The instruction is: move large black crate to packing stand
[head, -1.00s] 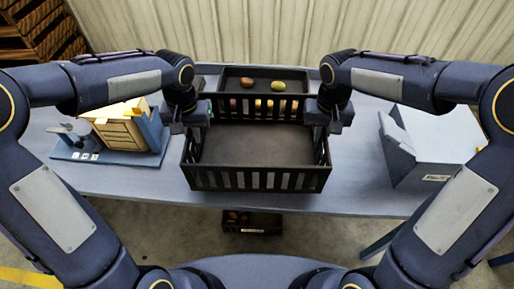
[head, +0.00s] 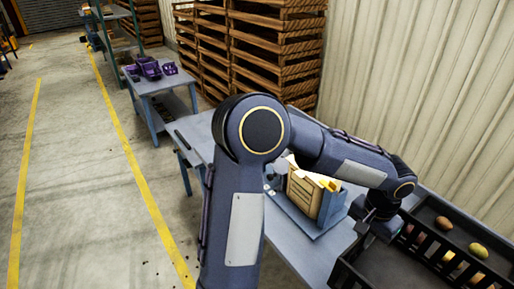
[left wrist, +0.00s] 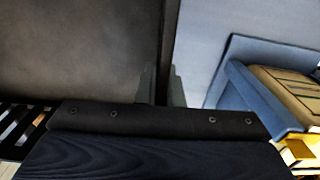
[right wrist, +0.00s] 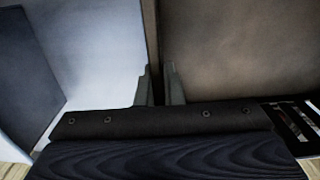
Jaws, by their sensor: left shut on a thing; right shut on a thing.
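The large black crate (head: 388,268) is cut off at the lower right of the head view. Its empty, dark floor and slatted far wall show. My left gripper (head: 384,229) is at its left side; in the left wrist view the fingers (left wrist: 162,86) are shut on the crate's side wall, with the crate floor (left wrist: 80,50) to the left. My right gripper is outside the head view. In the right wrist view its fingers (right wrist: 160,86) are shut on the opposite wall, with the crate floor (right wrist: 230,50) to the right. I cannot tell which thing is the packing stand.
Another black crate (head: 417,199) with potatoes stands behind. A blue holder with a wooden box (head: 306,193) stands on the grey-blue table (head: 290,238), left of the crate. Further off are a table (head: 163,84) with purple baskets (head: 150,69), stacked wooden crates (head: 270,60) and open floor (head: 90,190).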

